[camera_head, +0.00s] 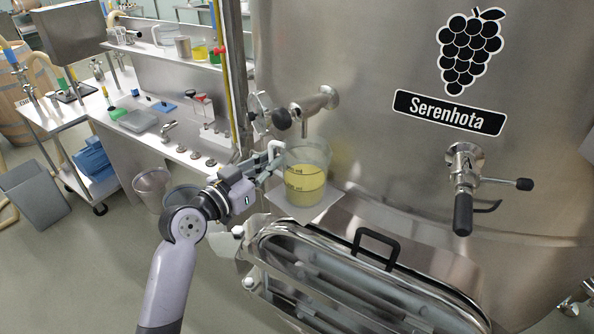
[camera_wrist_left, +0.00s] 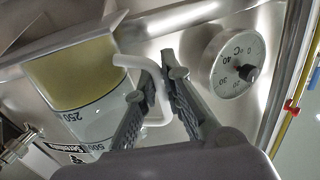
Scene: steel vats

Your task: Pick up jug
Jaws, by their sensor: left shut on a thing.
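The jug (camera_head: 306,188) is clear, with a measuring scale and yellow liquid in its lower part. It is upright over a small steel shelf (camera_head: 318,205) on the vat's front, under a tap. I cannot tell whether it touches the shelf. My left gripper (camera_head: 270,163) is at the jug's left side, shut on its handle. The left wrist view shows the jug (camera_wrist_left: 80,80) upside down, with its pale handle (camera_wrist_left: 160,106) between the fingers of my left gripper (camera_wrist_left: 153,88). My right gripper is not in view.
A tap (camera_head: 316,103) juts out above the jug. A steel hatch with a black handle (camera_head: 376,247) lies below and to the right. A dial thermometer (camera_wrist_left: 237,63) is close beside the gripper. A workbench (camera_head: 165,140) with several items stands at the left.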

